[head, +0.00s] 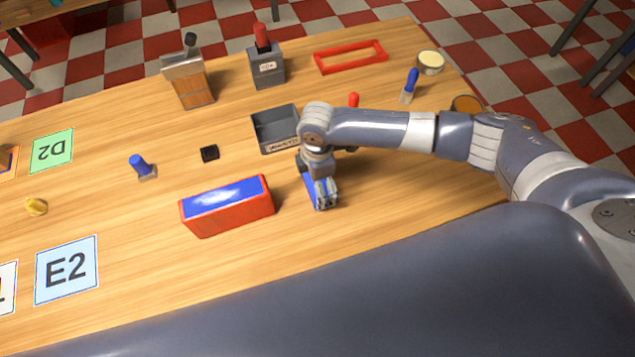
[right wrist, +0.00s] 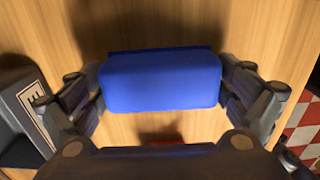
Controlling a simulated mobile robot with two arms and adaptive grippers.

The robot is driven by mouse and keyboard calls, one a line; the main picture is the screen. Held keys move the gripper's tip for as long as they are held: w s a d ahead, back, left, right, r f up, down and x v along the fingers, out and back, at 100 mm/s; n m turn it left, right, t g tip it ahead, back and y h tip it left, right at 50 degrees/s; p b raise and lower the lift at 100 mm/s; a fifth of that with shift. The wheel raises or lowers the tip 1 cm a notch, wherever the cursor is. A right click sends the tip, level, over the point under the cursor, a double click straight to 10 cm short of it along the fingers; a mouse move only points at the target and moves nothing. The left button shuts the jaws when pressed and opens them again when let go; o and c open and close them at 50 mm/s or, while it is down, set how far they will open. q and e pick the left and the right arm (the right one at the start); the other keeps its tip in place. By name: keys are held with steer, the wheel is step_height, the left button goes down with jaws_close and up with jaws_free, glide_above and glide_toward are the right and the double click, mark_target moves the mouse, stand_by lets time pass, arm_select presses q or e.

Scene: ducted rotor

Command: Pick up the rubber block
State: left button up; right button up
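The rubber block, a blue block, shows large in the right wrist view (right wrist: 160,82), between the two fingers of my right gripper (right wrist: 160,95). The fingers appear to press on its left and right ends. In the head view my right gripper (head: 321,200) points down over the table, right of the red box, and a blue part of the block (head: 308,184) shows beside the fingers. Whether the block touches the table is hard to tell. My left gripper is not in view.
A red box with a blue top (head: 228,211) stands close left of the gripper. A grey open bin (head: 262,135) lies just behind it. A red frame (head: 350,58), a brush (head: 409,86) and a grey box with a red handle (head: 267,72) stand farther back.

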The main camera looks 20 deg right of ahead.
steer(key=c, duration=0.4)
steer(key=shift+c, duration=0.4)
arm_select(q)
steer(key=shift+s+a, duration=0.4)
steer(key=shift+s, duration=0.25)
arm_select(e)
steer(key=shift+r, duration=0.1)
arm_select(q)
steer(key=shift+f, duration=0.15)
arm_select(e)
steer(key=shift+r, duration=0.1)
